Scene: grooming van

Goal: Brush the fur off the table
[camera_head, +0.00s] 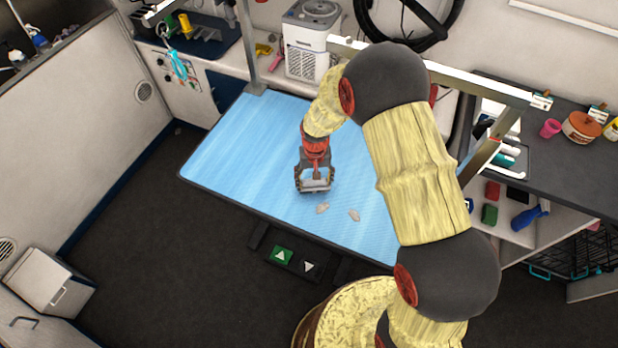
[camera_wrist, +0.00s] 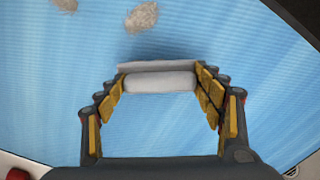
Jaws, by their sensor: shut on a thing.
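The blue grooming table (camera_head: 240,140) fills the middle of the head view, and its ribbed top also fills the wrist view (camera_wrist: 60,110). My gripper (camera_head: 314,180) is low over the table near its front edge. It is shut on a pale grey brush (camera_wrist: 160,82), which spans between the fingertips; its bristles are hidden. Two whitish fur tufts lie on the table just in front of the brush: one tuft (camera_head: 322,208) close to it and a second tuft (camera_head: 354,215) to the right. Both show in the wrist view, the larger tuft (camera_wrist: 142,17) near the top edge.
A white appliance (camera_head: 306,45) stands behind the table. A dark counter (camera_head: 570,160) with cups and a tray is at right, above a shelf holding a blue bottle (camera_head: 528,216). A white bin (camera_head: 45,283) stands at lower left. The left part of the table is clear.

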